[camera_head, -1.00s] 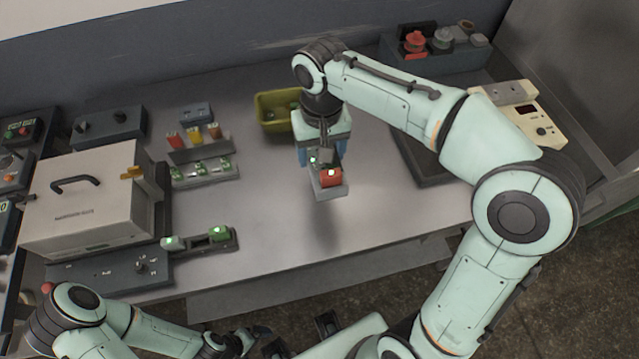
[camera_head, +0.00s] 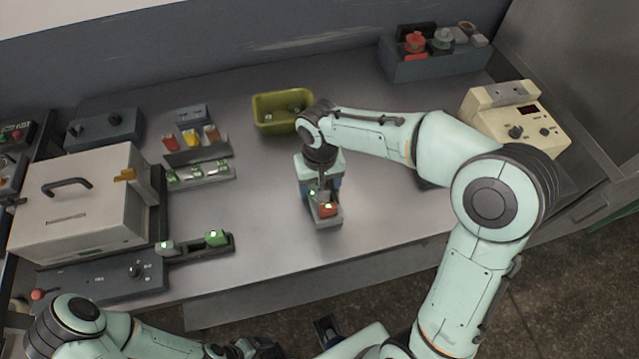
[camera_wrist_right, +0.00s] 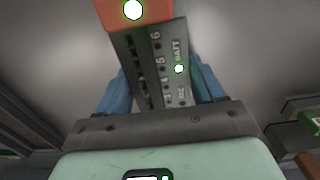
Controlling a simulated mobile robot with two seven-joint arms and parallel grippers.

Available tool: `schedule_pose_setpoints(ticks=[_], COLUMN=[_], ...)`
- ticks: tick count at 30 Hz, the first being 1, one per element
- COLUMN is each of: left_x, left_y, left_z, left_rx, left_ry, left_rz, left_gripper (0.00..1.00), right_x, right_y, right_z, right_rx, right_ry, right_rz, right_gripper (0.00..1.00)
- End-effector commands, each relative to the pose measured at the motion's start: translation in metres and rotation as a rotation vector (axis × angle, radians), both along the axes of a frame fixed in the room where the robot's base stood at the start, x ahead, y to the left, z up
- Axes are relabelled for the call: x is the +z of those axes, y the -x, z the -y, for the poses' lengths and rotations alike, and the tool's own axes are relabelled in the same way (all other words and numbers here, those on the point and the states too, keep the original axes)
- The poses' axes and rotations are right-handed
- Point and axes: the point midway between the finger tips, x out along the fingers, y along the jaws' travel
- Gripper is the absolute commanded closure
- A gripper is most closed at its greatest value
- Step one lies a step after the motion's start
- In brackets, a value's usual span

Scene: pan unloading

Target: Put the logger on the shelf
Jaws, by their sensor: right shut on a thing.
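The logger (camera_head: 327,217) is a grey box with an orange-red end and small lit spots. In the right wrist view it shows numbers and the marking BATT on its grey face (camera_wrist_right: 172,60). My right gripper (camera_head: 321,188) is shut on it; its blue fingers (camera_wrist_right: 163,85) lie on both sides of the box. The logger is low over the open middle of the bench; I cannot tell whether it touches. A dark, raised shelf-like block (camera_head: 440,68) stands at the back right. My left gripper (camera_head: 250,349) is at the bottom edge, its fingers unclear.
A yellow-green bin (camera_head: 268,124) stands behind my right gripper. A beige instrument (camera_head: 513,118) is at the right. At the left are a white box with a handle (camera_head: 75,205), a small stepped rack (camera_head: 198,155) and a dark strip with green parts (camera_head: 198,247). The bench's front middle is clear.

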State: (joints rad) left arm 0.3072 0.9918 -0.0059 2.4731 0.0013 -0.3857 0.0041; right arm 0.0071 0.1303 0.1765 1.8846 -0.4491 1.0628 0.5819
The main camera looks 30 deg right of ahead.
Motion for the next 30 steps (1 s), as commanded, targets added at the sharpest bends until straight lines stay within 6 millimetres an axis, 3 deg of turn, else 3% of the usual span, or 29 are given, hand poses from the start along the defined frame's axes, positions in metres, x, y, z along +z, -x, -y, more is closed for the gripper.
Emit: schedule_pose_setpoints(ticks=[5, 6, 8, 9, 20, 23, 30], left_x=[-0.003, -0.003, -0.002, -0.002, 0.002, 0.003, 0.012], left_y=[0.001, 0.001, 0.001, 0.001, -0.001, -0.001, -0.006], left_z=[0.0, 0.0, 0.0, 0.0, 0.0, 0.0, 0.0], left_rx=[0.0, 0.0, 0.0, 0.0, 0.0, 0.0, 0.0], left_ry=[0.0, 0.0, 0.0, 0.0, 0.0, 0.001, 0.0], left_rz=[-0.001, -0.001, -0.001, -0.001, 0.001, 0.002, 0.007], left_gripper=[0.02, 0.02, 0.02, 0.02, 0.02, 0.02, 0.02], right_x=[-0.002, -0.003, -0.003, -0.002, 0.005, 0.019, 0.071], right_y=[0.0, 0.0, 0.0, 0.0, -0.001, -0.001, -0.001], right_z=[0.0, 0.0, 0.0, 0.0, 0.0, 0.0, 0.0], right_rx=[0.0, 0.0, 0.0, 0.0, 0.0, 0.0, 0.001], right_ry=[0.0, 0.0, 0.0, 0.0, 0.0, 0.0, -0.001], right_rz=[0.001, 0.0, 0.0, 0.0, 0.002, 0.005, 0.006], right_gripper=[0.75, 0.28, 0.09, 0.06, 0.06, 0.06, 0.06])
